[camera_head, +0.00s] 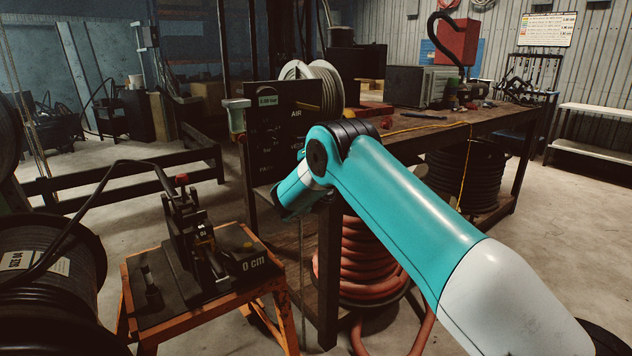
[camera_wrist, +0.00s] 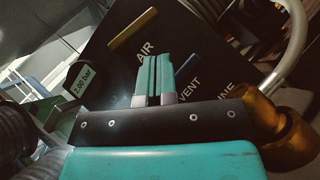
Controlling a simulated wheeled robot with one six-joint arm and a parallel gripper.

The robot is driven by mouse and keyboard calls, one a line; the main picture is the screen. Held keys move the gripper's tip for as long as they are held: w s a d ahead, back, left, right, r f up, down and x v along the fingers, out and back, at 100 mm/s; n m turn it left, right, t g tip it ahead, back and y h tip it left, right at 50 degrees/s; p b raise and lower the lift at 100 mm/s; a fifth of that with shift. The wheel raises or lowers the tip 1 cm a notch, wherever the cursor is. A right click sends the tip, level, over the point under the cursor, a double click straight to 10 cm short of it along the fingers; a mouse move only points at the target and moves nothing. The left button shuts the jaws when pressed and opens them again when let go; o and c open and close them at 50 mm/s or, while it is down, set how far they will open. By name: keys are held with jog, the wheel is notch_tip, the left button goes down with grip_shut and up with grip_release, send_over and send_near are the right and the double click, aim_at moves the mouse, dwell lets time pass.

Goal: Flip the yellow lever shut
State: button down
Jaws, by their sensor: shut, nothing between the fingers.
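The yellow lever (camera_wrist: 133,30) is on a dark panel (camera_wrist: 115,60), just above the word AIR in the wrist view. It lies roughly parallel to that lettering. In the head view the lever (camera_head: 307,106) is a small yellowish bar on the upright panel (camera_head: 262,135). My gripper (camera_wrist: 153,62) shows in the wrist view as two teal fingers pressed together, with nothing between them. Its tips appear below and right of the lever, over the panel between AIR and VENT, apart from the lever in the picture. In the head view my arm hides the gripper.
A blue lever (camera_wrist: 187,65) is near VENT, right of my fingers. A display (camera_wrist: 82,80) reads 2.00 bar. A curved metal pipe (camera_wrist: 294,45) and a brass fitting (camera_wrist: 285,130) stand at right. A workbench (camera_head: 420,133) and crimper stand (camera_head: 215,300) are nearby.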

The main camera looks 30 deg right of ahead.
jog(key=b+v, duration=1)
jog(key=b, duration=0.7)
jog(key=shift+s+f, duration=0.15)
jog(key=shift+a, duration=0.1)
